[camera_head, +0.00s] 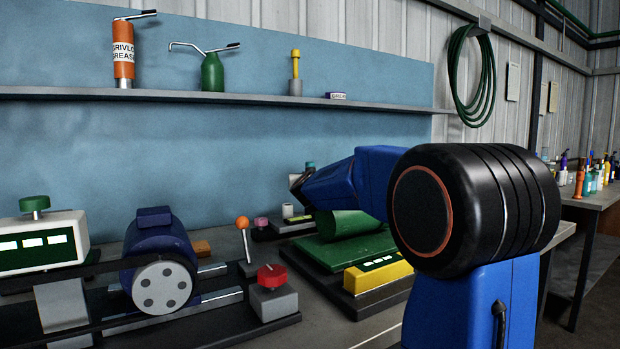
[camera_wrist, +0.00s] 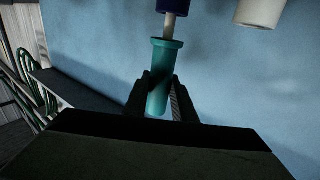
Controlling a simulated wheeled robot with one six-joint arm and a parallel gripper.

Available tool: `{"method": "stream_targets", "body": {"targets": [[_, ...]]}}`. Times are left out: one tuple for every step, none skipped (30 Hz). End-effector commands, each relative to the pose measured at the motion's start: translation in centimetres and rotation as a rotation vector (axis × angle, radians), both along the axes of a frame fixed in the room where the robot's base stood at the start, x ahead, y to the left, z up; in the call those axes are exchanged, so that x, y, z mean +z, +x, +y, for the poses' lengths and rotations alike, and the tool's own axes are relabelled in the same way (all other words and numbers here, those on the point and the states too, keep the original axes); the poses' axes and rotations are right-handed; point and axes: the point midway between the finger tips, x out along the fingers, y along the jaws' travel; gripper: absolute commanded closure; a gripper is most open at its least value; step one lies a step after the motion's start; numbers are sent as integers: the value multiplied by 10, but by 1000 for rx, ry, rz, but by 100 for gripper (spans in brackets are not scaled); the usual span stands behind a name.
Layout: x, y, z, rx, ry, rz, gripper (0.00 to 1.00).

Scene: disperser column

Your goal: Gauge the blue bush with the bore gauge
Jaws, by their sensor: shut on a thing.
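The bore gauge (camera_wrist: 160,92) has a teal handle with a wider collar and a pale stem. My gripper (camera_wrist: 160,78) is shut on its handle, one finger on each side. The stem points to the top of the wrist view and meets the dark blue bush (camera_wrist: 171,6), which is cut off by the frame edge. I cannot tell whether the stem's tip is inside the bush or only in front of it. In the head view, the teal end of the gauge (camera_head: 310,167) shows beside my blue arm; the stem and blue bush cannot be made out there.
An orange-knobbed lever (camera_head: 242,223), a blue motor (camera_head: 158,245) and a green roller machine (camera_head: 345,225) crowd the bench.

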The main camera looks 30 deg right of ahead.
Motion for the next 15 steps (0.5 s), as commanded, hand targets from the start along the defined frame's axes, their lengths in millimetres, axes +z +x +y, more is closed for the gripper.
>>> {"method": "stream_targets", "body": {"targets": [[1, 0, 0, 0, 0, -1, 98], [1, 0, 0, 0, 0, -1, 98], [1, 0, 0, 0, 0, -1, 98], [1, 0, 0, 0, 0, -1, 98], [1, 0, 0, 0, 0, -1, 98], [1, 0, 0, 0, 0, -1, 98], [2, 0, 0, 0, 0, -1, 98], [3, 0, 0, 0, 0, -1, 98], [4, 0, 0, 0, 0, -1, 98], [5, 0, 0, -1, 0, -1, 98], [6, 0, 0, -1, 0, -1, 98], [7, 0, 0, -1, 0, -1, 98], [8, 0, 0, -1, 0, -1, 98], [9, 0, 0, -1, 0, -1, 98], [10, 0, 0, -1, 0, -1, 98]]}}
